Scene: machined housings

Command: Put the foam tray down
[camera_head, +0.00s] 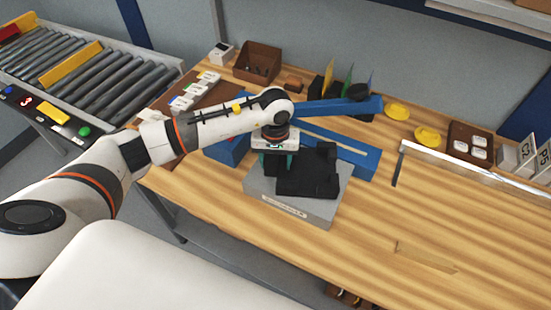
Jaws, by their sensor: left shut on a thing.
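The foam tray (262,187) appears as a grey block with a pale label on its front side, near the middle of the wooden bench. A black stepped shape (308,178) covers much of its top; I cannot tell whether it is part of the tray. My left gripper (272,166) points down over the back left part of the tray, shut on it. The black shape and the wrist partly hide the fingertips. I cannot tell whether the tray's underside touches the bench. My right gripper is out of view.
A blue fixture (350,158) lies behind the tray. Yellow round parts (427,137), a brown box (258,62) and a brown tray (470,144) stand toward the back. A metal rail (470,170) is at right. The bench's front right is largely clear. A roller conveyor (90,75) is at left.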

